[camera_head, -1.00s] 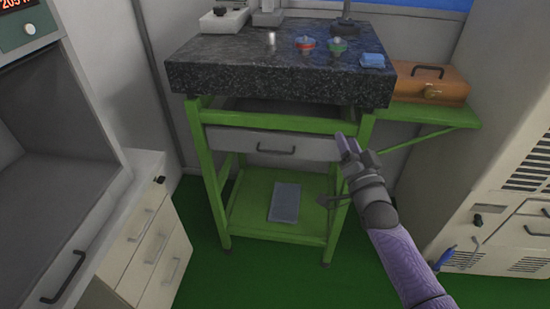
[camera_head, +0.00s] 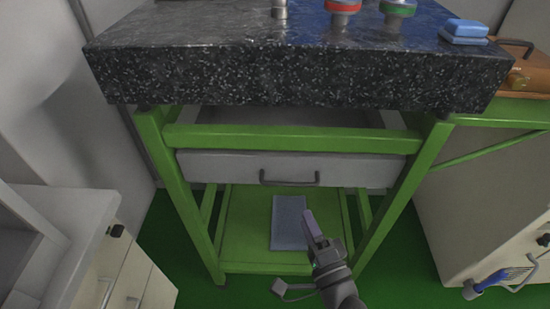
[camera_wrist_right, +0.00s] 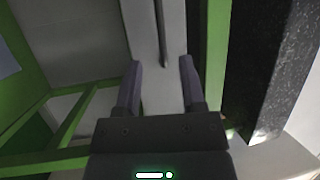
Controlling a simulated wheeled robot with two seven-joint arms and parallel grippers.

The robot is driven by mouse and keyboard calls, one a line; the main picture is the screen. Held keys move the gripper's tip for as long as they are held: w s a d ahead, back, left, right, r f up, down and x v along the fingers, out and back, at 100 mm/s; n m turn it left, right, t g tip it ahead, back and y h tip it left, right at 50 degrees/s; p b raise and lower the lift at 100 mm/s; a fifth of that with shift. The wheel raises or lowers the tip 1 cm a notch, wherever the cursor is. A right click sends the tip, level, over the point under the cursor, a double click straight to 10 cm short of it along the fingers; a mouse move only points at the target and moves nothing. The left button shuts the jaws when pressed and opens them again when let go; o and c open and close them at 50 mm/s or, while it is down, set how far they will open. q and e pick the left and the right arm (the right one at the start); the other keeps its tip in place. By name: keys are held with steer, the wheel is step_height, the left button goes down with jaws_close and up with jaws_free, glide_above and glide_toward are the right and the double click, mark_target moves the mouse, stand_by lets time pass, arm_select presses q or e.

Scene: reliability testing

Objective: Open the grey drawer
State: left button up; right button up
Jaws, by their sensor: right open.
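The grey drawer (camera_head: 222,167) sits under the stone top in the green frame and looks shut. Its dark bar handle (camera_head: 290,183) runs across the middle of its front. My right gripper (camera_head: 313,226) is open and empty, lower in the picture than the handle and apart from it. In the right wrist view the open fingers (camera_wrist_right: 161,78) point at the drawer front (camera_wrist_right: 150,22), with the handle (camera_wrist_right: 163,42) beyond and between the fingertips. My left gripper is not in view.
The thick stone slab (camera_head: 290,75) overhangs the drawer, with several small items on it. A grey flat object (camera_head: 288,225) lies on the green lower shelf (camera_head: 240,235). Pale drawer cabinets stand at the left and a beige unit (camera_head: 465,210) at the right.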

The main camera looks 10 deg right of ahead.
mark_target(290, 183)
steer(key=b+x, duration=0.2)
steer(key=x, duration=0.7)
steer(key=shift+w, duration=0.4)
steer(key=shift+r, duration=0.1)
steer(key=shift+c, duration=0.2)
jaws_close()
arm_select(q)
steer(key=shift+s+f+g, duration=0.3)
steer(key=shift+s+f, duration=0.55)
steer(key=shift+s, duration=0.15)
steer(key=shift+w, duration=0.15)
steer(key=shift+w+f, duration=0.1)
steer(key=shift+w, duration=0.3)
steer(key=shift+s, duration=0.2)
